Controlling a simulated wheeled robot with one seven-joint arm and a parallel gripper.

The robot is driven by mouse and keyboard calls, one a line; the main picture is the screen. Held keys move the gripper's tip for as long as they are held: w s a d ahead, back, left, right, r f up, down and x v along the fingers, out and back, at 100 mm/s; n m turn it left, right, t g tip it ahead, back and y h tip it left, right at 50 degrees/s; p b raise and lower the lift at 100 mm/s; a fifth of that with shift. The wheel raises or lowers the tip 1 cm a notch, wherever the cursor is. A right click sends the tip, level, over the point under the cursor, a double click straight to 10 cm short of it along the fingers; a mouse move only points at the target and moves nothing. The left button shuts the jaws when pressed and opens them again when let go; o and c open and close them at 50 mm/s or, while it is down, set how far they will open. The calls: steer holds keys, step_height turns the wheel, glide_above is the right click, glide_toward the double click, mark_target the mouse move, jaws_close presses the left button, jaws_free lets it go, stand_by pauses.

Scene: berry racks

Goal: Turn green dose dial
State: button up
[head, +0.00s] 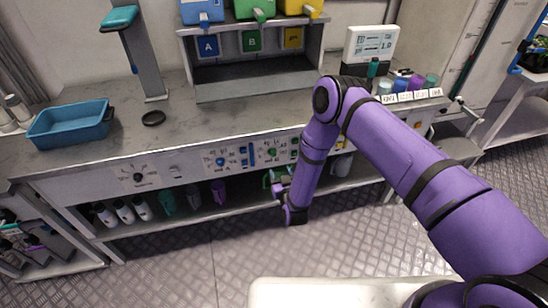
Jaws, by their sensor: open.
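The green dose dial (271,153) is a small round knob on the front panel of the workbench, near the middle of the head view. My purple arm comes in from the right and bends down in front of the bench. My gripper (279,190) is open and sits below and slightly right of the dial in the picture, apart from it. Its fingers are small and partly dark here. I see nothing held between them.
A blue dial (220,161) and a black knob (138,177) sit left on the same panel. Bottles (143,207) stand on the shelf below. A blue tray (72,124) and a dispenser rack (254,88) are on the bench. The floor in front is clear.

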mark_target(273, 155)
steer(key=x, duration=0.9)
steer(key=shift+w, duration=0.2)
steer(key=c, duration=0.9)
